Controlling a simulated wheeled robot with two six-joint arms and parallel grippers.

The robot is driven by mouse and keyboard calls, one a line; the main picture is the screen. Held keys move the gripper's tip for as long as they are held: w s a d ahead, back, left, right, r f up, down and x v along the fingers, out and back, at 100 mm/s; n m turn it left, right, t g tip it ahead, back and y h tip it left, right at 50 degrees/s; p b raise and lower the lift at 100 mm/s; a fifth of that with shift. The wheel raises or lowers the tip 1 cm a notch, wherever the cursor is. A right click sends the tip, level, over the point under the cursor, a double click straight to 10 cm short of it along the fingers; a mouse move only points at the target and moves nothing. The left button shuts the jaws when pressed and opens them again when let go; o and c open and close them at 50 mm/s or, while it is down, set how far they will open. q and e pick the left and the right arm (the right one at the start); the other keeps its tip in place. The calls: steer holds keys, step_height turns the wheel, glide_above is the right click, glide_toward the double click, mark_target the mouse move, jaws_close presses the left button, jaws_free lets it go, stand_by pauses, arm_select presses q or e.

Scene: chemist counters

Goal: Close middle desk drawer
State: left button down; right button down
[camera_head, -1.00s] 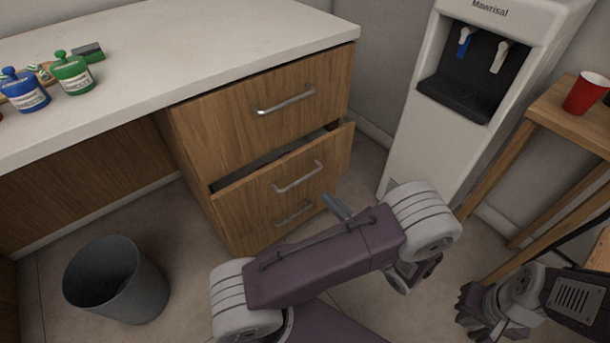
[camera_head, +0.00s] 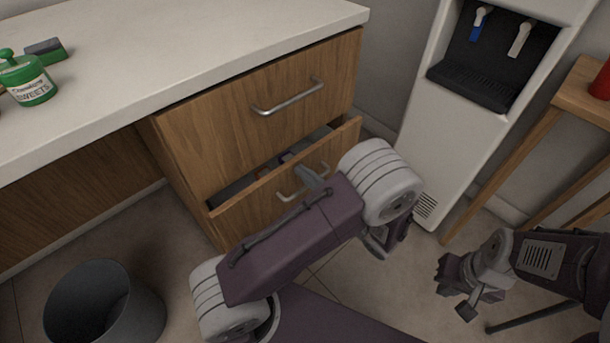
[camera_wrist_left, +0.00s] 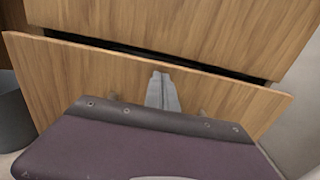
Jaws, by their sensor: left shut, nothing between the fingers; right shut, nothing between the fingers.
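The middle desk drawer (camera_head: 338,147) stands partly open under the closed top drawer (camera_head: 258,105). Its wooden front and a dark gap behind it also show in the left wrist view (camera_wrist_left: 85,85). My left gripper (camera_head: 312,176) is shut and empty, close to the middle drawer's front beside its metal handle (camera_head: 287,194). In the left wrist view its shut fingers (camera_wrist_left: 162,90) point at the drawer front; I cannot tell whether they touch it. My left arm hides the bottom drawer. My right gripper (camera_head: 465,308) is shut and empty, low at the right, away from the desk.
A dark waste bin (camera_head: 100,310) stands on the floor at lower left. A white water dispenser (camera_head: 450,150) and a wooden stand (camera_head: 575,100) are at the right. A green jar (camera_head: 32,88) sits on the white countertop (camera_head: 190,50).

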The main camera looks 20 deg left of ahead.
mark_target(293, 162)
arm_select(q)
steer(key=p+x, duration=0.3)
steer(key=x, duration=0.1)
steer(key=shift+a+r+p, duration=0.25)
steer(key=shift+a+p, duration=0.05)
steer(key=shift+p, duration=0.05)
steer(key=shift+w+a, duration=0.1)
